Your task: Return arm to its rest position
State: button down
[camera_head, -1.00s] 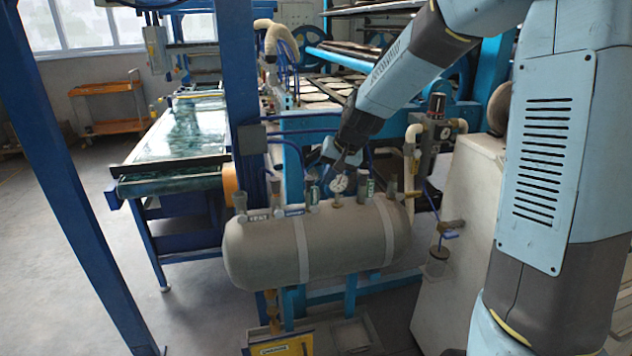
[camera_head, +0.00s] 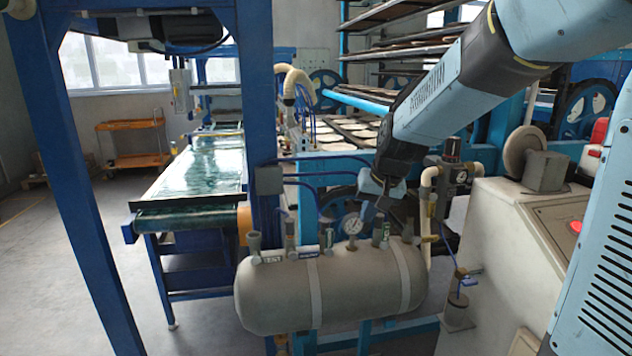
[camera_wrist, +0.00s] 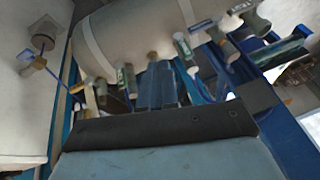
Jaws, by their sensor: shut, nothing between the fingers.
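My arm (camera_head: 440,100) reaches in from the upper right in the head view. My gripper (camera_head: 368,210) points down at its end, just right of the round pressure gauge in the picture. It looks shut and holds nothing. In the wrist view my gripper (camera_wrist: 157,88) shows in front of the tank's top fittings. Whether it touches any of them I cannot tell. The grey tank (camera_head: 275,295) lies level below, with the gauge (camera_head: 351,223) and several labelled valves (camera_head: 290,232) along its top.
A blue post (camera_head: 258,90) stands left of the tank, with a green conveyor (camera_head: 205,165) behind it. An air regulator (camera_head: 451,170) and beige pipe are close right of the gripper. A pale cabinet (camera_head: 500,240) with a red button (camera_head: 576,226) stands further right. Plate racks fill the back.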

jog(key=s+d+r, duration=0.2)
jog(key=s+d, duration=0.1)
jog(key=s, duration=0.4)
jog(key=s+d+r+t+h, duration=0.1)
jog(key=s+d, duration=0.3)
jog(key=s, duration=0.4)
jog(key=s+d+r+h, duration=0.1)
jog(key=s+d+r, duration=0.3)
jog(key=s, duration=0.4)
jog(key=shift+s, duration=0.2)
jog(key=shift+a, duration=0.15)
